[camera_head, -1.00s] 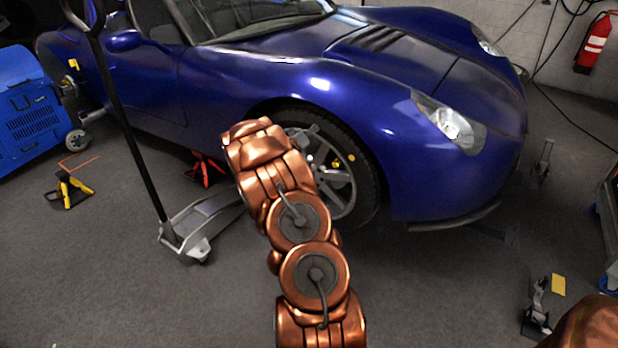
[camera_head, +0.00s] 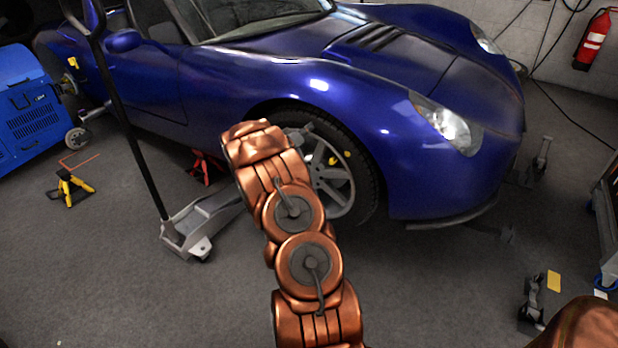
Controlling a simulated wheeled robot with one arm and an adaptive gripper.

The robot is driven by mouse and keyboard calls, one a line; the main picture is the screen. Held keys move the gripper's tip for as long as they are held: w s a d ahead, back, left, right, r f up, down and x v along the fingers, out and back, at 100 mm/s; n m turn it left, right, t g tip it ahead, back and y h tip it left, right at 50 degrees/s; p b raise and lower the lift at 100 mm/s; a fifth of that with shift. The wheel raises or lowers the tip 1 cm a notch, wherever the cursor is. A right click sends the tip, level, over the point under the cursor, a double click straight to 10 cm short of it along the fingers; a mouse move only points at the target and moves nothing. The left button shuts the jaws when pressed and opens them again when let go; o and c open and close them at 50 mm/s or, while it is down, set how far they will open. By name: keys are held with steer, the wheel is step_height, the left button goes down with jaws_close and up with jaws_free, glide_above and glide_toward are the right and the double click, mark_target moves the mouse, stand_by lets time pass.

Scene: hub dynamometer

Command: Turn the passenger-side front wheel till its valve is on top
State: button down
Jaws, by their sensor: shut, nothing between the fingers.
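The front wheel (camera_head: 333,187) on the near side of the blue car (camera_head: 290,75) has a dark tyre and grey spokes. My gripper (camera_head: 306,131), small and grey, is shut and empty by the upper part of the rim. I cannot tell whether it touches a spoke.
A floor jack (camera_head: 205,220) with a long black handle stands left of the wheel. A red stand (camera_head: 205,166) is under the car, and a yellow stand (camera_head: 70,187) is farther left. A blue machine (camera_head: 30,115) stands at the left edge.

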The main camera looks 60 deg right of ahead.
mark_target(301, 121)
steer(key=shift+w, duration=0.1)
steer(key=shift+w+r+p, duration=0.2)
steer(key=shift+w+p, duration=0.85)
steer(key=shift+p, duration=0.2)
steer(key=shift+d, duration=0.15)
steer(key=shift+d, duration=0.1)
steer(key=shift+w+r+p, duration=0.1)
steer(key=shift+p, duration=0.25)
steer(key=shift+w+p, duration=0.75)
steer(key=shift+w, duration=0.05)
steer(key=shift+w, duration=0.2)
